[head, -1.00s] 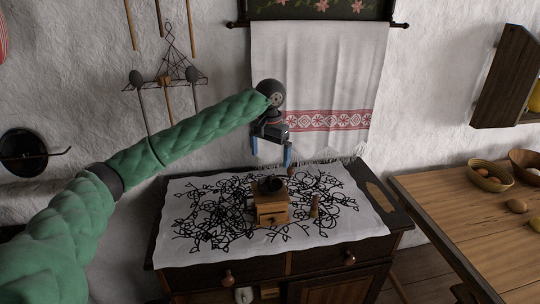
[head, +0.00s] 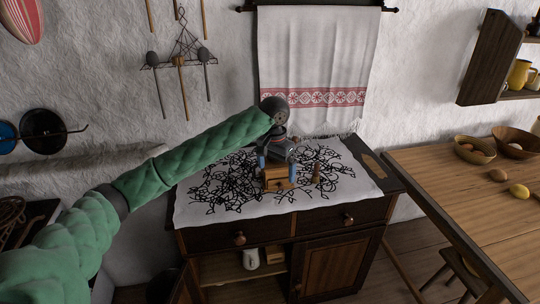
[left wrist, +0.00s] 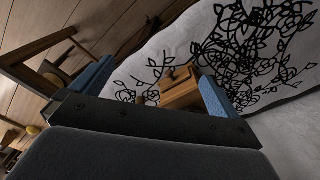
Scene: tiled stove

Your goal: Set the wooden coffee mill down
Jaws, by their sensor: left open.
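The wooden coffee mill (head: 277,177) stands upright on the white cloth with black floral pattern (head: 225,187), on top of the dark cabinet. My left gripper (head: 276,168) is over the mill from above, its blue fingers apart on either side of the mill's body. Its palm hides the mill's top. In the left wrist view the mill (left wrist: 180,88) shows between the two blue fingers, nearer the right one. The left gripper (left wrist: 150,92) is open there. My right gripper is not in view.
A small brown upright object (head: 316,172) stands on the cloth just right of the mill. The cloth's left part is free of standing objects.

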